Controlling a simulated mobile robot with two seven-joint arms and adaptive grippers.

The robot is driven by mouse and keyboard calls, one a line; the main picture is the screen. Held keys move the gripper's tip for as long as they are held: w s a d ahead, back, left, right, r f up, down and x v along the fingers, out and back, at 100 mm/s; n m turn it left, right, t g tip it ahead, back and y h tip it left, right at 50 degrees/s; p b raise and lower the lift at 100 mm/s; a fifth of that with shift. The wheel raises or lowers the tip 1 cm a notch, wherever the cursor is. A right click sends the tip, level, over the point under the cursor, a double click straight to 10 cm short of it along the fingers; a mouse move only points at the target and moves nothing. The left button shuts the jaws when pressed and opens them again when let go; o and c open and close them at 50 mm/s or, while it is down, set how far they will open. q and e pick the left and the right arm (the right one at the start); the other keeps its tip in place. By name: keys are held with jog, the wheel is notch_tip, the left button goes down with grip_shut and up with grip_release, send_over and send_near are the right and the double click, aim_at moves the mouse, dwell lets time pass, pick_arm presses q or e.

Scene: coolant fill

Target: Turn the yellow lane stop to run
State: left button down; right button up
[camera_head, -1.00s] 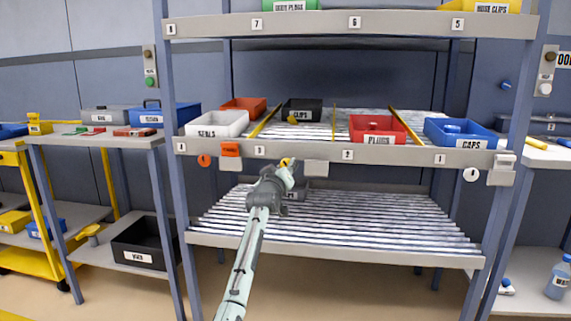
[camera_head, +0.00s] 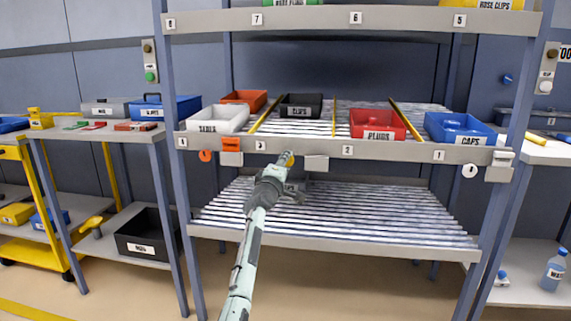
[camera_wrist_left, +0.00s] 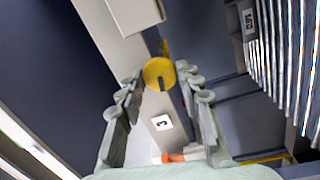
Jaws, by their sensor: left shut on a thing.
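The yellow lane stop (camera_wrist_left: 159,73) is a round yellow disc with a dark slot mark, on the grey front rail beside the lane number 3 plate. My left gripper (camera_wrist_left: 160,78) has its fingertips on either side of the disc and is shut on it. In the head view my left gripper (camera_head: 281,170) reaches up to the middle shelf's front rail (camera_head: 400,154), and only a bit of yellow shows at its tip. The gripper partly hides the stop there. My right gripper is not in view.
An orange disc (camera_head: 205,156) and orange block (camera_head: 231,145) sit left on the rail. A white block (camera_head: 316,163) is just right of my gripper. A white disc (camera_head: 470,171) is far right. Bins of plugs (camera_head: 377,124) and caps (camera_head: 460,130) stand above. Open floor lies in front.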

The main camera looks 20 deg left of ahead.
pick_arm(q)
jog(key=shift+f+n, duration=0.15)
jog(key=shift+n, duration=0.85)
jog(key=c, duration=1)
grip_release()
jog(key=shift+c, duration=0.2)
jog(key=s+d, duration=0.1)
jog(key=s, duration=1.1)
jog(key=shift+d+f, duration=0.35)
jog(key=shift+f, duration=0.1)
